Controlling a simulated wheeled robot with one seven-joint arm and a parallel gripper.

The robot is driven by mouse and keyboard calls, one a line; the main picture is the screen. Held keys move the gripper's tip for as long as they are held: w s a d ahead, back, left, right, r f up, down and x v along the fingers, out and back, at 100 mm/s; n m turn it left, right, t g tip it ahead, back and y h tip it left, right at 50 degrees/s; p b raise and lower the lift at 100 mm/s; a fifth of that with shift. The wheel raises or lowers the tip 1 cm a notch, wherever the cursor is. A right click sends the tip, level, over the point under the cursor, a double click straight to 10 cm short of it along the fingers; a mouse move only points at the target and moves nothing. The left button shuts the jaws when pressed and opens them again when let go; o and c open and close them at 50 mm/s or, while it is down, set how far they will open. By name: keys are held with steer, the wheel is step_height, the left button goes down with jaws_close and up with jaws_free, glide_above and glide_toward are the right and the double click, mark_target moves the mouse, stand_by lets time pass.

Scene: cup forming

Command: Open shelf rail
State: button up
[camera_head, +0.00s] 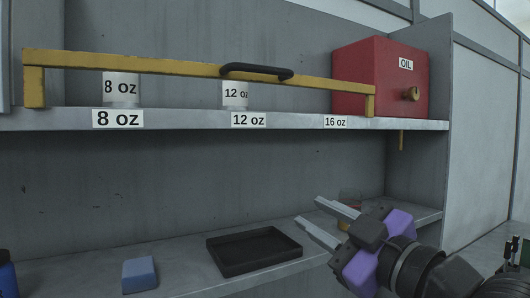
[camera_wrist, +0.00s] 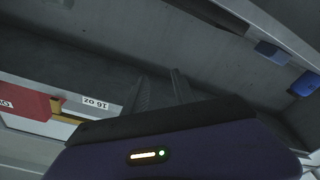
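The yellow shelf rail (camera_head: 190,68) runs across the front of the upper shelf (camera_head: 60,121) in the head view, in front of the cups. A black handle (camera_head: 256,71) is on its top bar. My gripper (camera_head: 318,220) is at the lower right, below the shelf and apart from the rail. Its two fingers are spread with nothing between them. In the wrist view the fingers (camera_wrist: 160,88) also show apart, and part of the yellow rail (camera_wrist: 70,118) shows at the left.
A red oil box (camera_head: 370,75) stands on the upper shelf at the right. Cups stand behind the 8 oz (camera_head: 122,89) and 12 oz (camera_head: 235,96) labels. On the lower shelf lie a black tray (camera_head: 252,252) and a blue block (camera_head: 139,274). A jar (camera_head: 346,198) is partly hidden behind my gripper.

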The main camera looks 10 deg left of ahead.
steer(key=s+a+r+n+g+p, duration=0.25)
steer(key=r+n, duration=0.35)
steer(key=r, duration=0.8)
steer(key=n+h, duration=0.3)
steer(key=n, duration=0.1)
glide_toward(267, 68)
steer(key=r+x, duration=0.1)
steer(key=x, duration=0.2)
steer(key=shift+f+p+x, duration=0.15)
steer(key=shift+p+x, duration=0.35)
steer(key=shift+x, duration=0.8)
steer(key=shift+f+p+x, duration=0.2)
steer(key=shift+p+x, duration=0.35)
steer(key=shift+x, duration=0.75)
steer(key=shift+f+p+x, duration=0.15)
steer(key=shift+p+x, duration=0.35)
steer(key=shift+x, duration=0.8)
jaws_close()
